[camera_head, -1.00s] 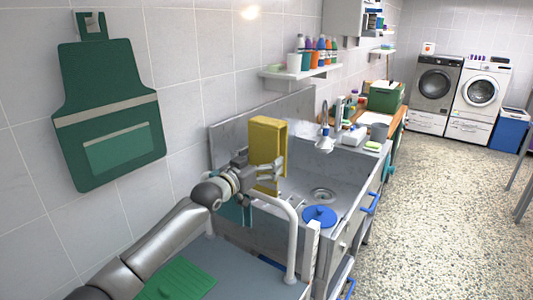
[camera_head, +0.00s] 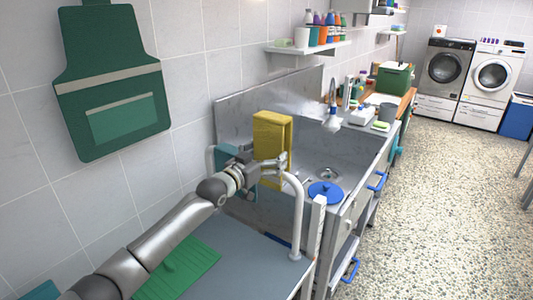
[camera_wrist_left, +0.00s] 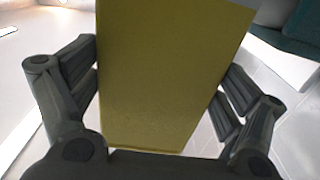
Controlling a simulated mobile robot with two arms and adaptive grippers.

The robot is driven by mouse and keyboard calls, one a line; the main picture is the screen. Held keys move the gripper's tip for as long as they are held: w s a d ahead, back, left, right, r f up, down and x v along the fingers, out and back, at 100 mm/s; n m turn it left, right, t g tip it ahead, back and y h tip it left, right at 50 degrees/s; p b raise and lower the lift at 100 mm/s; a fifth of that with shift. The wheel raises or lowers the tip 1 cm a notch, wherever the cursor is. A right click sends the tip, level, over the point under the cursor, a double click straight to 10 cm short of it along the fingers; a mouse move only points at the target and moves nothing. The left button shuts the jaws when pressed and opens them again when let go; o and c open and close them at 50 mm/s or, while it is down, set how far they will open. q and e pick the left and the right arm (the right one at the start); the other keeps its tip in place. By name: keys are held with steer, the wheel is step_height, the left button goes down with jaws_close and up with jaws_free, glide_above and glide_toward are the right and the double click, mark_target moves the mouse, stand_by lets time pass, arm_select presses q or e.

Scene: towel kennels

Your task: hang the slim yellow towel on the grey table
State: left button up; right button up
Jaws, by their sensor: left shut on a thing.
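The slim yellow towel (camera_head: 272,137) stands upright as a folded slab in my left gripper (camera_head: 266,172). In the left wrist view the towel (camera_wrist_left: 165,75) fills the middle, with the fingers of my left gripper (camera_wrist_left: 160,95) on either side of it. The grey table (camera_head: 248,241) is at the bottom of the head view. A white rail (camera_head: 298,215) rises at its far end. My left gripper holds the towel above and beyond that end, by the rail. My right gripper is not in view.
A green ribbed mat (camera_head: 185,265) lies on the grey table. A teal cloth (camera_head: 224,155) is by the rail, partly hidden by my arm. Beyond stands a steel sink (camera_head: 325,160) with a blue round lid (camera_head: 325,192). A green apron (camera_head: 115,85) hangs on the wall.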

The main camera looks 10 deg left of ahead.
arm_select(q)
steer(key=shift+f+b, duration=3.25)
steer(key=shift+f, duration=1.6)
steer(key=shift+f+b, duration=2.15)
steer(key=shift+f, duration=0.8)
steer(key=o, duration=0.7)
steer(key=shift+s+f, duration=0.1)
steer(key=shift+s, duration=0.05)
glide_toward(267, 182)
steer(key=f, duration=0.2)
steer(key=s+f, duration=0.1)
steer(key=f, duration=0.1)
steer(key=s+a+f, duration=0.1)
steer(key=f, duration=0.1)
